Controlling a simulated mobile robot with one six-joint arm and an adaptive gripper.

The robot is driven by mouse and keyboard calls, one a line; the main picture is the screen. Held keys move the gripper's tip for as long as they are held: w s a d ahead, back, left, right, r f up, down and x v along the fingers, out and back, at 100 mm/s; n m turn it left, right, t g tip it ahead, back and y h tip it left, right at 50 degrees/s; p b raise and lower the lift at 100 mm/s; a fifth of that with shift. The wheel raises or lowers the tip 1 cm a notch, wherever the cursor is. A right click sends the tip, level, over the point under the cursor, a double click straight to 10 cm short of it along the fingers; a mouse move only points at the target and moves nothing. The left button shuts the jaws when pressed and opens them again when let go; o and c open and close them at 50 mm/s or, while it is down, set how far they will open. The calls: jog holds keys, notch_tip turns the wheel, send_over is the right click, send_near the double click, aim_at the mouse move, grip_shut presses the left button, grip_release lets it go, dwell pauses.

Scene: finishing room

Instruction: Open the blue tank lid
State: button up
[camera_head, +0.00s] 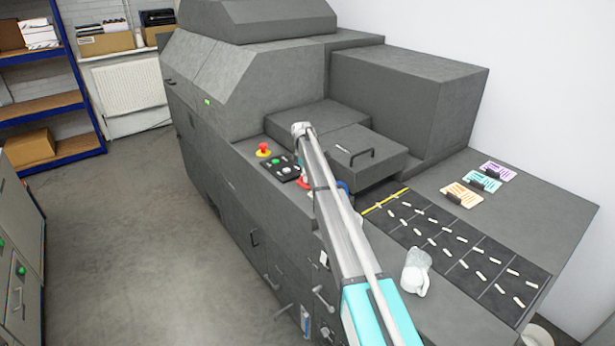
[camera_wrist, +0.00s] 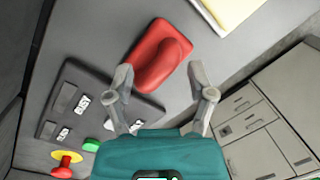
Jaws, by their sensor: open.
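A small patch of blue (camera_head: 343,187) shows just right of my arm in the head view. It may be the blue tank lid, but my arm hides most of it and its state cannot be told. No blue lid shows in the wrist view. A red lid-like part with a raised grip (camera_wrist: 160,55) lies on the grey machine top in the wrist view; its edge also shows left of my arm in the head view (camera_head: 303,183). My gripper (camera_wrist: 158,70) is open and empty, its fingertips on either side of the red part's near end. Contact cannot be told.
A control panel (camera_wrist: 75,105) with switches, a green button and a red emergency stop (camera_head: 263,149) is beside the red part. A grey cover with a black handle (camera_head: 360,156) stands behind. A white jug (camera_head: 416,270) and a black mat (camera_head: 470,265) with small pieces are right.

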jog(key=shift+w+a+f, duration=0.15)
jog(key=shift+w+a, duration=0.15)
jog(key=shift+w, duration=0.15)
dwell(0.3)
jog(key=shift+r, duration=0.2)
